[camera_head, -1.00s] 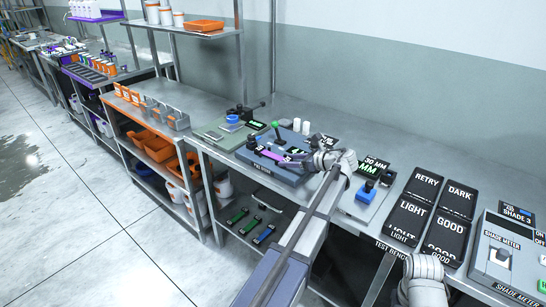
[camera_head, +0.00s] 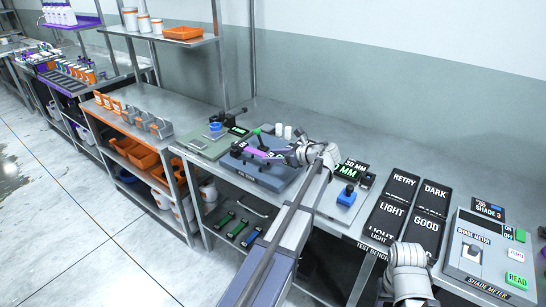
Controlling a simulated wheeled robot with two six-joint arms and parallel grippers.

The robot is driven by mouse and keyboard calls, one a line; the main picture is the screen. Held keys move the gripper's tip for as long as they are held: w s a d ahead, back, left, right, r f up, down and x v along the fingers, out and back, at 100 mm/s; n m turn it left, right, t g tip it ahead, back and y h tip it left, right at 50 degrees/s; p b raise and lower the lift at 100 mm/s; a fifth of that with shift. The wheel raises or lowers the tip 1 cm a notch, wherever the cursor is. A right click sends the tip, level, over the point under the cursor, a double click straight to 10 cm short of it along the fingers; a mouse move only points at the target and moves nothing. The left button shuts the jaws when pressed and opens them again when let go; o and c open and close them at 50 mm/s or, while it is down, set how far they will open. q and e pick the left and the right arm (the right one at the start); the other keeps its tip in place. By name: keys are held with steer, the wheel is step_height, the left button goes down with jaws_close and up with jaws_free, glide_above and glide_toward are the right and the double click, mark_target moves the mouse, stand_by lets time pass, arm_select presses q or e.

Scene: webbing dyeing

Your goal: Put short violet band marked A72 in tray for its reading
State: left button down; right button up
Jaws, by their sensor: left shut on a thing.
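The short violet band (camera_head: 257,153) lies over the blue-grey pull rig (camera_head: 262,181); its marking is too small to read. My left gripper (camera_head: 279,158) is shut on the band's right part, low over the rig. Whether the band touches the rig I cannot tell. Four black trays stand to the right: RETRY (camera_head: 404,183), DARK (camera_head: 436,191), LIGHT (camera_head: 387,217) and GOOD (camera_head: 428,228). The shade meter (camera_head: 473,252) at the far right has a display (camera_head: 488,210) reading SHADE 3. Of my right arm only a link shows; its gripper is out of view.
A 30 MM display (camera_head: 350,169) and a device with a blue block (camera_head: 346,195) stand between rig and trays. White cylinders (camera_head: 283,131) stand behind the rig. The bench behind the trays is clear.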

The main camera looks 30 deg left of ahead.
arm_select(q)
step_height(320, 180, up, 5)
steer(key=p, duration=0.4)
steer(key=shift+r, duration=0.2)
steer(key=shift+f, duration=0.1)
stand_by(0.5)
